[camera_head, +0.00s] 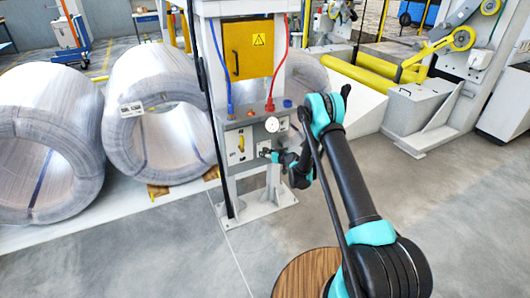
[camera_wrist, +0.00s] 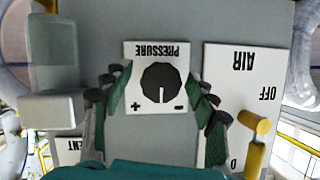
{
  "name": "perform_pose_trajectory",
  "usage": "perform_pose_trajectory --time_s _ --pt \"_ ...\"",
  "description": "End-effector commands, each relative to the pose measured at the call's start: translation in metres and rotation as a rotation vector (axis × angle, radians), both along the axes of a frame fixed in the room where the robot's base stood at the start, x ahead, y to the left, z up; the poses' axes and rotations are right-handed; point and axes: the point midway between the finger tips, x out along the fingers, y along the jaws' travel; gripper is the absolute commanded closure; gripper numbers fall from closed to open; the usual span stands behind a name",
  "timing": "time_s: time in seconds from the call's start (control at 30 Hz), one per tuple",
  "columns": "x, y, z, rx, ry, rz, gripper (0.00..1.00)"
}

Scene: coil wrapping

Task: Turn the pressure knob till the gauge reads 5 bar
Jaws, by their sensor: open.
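The black pressure knob (camera_wrist: 161,83) sits on a white plate labelled PRESSURE, upside down in the wrist view, with plus and minus signs. Its pale pointer line points down in that view. My gripper (camera_wrist: 157,90) is open, with one finger on each side of the knob and visible gaps between them. In the head view my gripper (camera_head: 272,155) is at the front of the grey panel and covers much of the knob. The round white gauge (camera_head: 271,125) is above it; its reading is too small to tell.
A yellow AIR lever (camera_wrist: 257,135) on a white plate (camera_wrist: 240,80) is close to the right finger. A grey block (camera_wrist: 52,108) juts out at left. A red hose (camera_head: 278,65) and a blue hose (camera_head: 219,65) run down to the panel. Wire coils (camera_head: 155,85) stand left.

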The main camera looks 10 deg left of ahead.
Motion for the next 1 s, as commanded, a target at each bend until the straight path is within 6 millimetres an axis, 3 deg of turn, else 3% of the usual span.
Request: perform_pose_trajectory --time_s 0.23,0.63,1.0 --pt "-0.0001 0.0 -0.0002 0.0 0.0 0.0 0.43" --pt "-0.0002 0.0001 -0.0001 0.0 0.0 0.0 0.92" --pt "0.0 -0.0005 -0.0006 0.057 0.039 0.0 0.92"
